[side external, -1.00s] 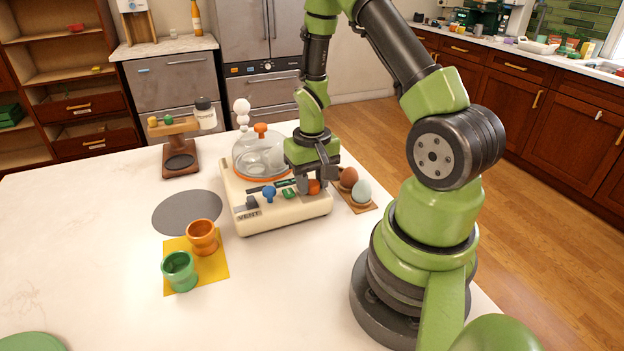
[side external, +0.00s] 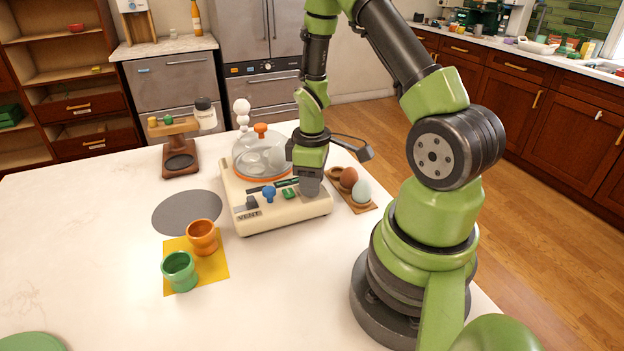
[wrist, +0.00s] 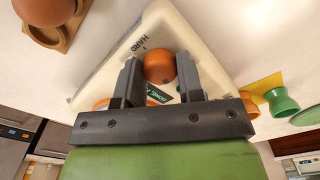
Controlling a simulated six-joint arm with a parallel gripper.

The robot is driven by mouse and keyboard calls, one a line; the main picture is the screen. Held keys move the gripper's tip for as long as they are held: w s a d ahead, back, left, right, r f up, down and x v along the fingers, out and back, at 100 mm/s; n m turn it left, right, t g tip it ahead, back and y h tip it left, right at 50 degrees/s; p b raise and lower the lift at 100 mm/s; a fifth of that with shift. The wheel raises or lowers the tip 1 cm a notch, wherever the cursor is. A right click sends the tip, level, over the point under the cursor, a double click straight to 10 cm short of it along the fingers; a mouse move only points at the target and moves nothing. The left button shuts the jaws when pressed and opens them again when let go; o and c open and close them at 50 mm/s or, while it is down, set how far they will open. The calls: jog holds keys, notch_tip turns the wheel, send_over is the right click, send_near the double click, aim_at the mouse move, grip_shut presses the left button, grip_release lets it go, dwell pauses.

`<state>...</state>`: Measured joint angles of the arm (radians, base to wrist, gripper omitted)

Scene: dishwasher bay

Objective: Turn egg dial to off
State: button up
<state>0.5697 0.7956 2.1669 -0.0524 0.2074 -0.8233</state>
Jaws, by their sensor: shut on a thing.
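The cream egg cooker (side external: 285,216) stands on the white counter under my gripper (side external: 309,188). In the wrist view, the orange egg dial (wrist: 160,67) sits between the two dark fingers of my gripper (wrist: 160,63), which is shut on it. The word HARD shows on the panel beside the dial; an OFF mark is not readable. In the side view the fingers hide the dial. A blue knob (side external: 269,193) and a green button (side external: 289,194) are left of my gripper. The clear dome (side external: 262,157) stands behind them.
A wooden tray (side external: 359,207) with a brown egg (side external: 348,177) and a pale blue egg (side external: 362,191) lies just right of the cooker. An orange cup (side external: 202,237) and a green cup (side external: 179,271) stand on a yellow mat (side external: 216,269). The front counter is mostly clear.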

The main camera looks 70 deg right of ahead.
jog(key=shift+n, duration=1)
jog(key=o, duration=0.9)
notch_tip(320, 180, up, 10)
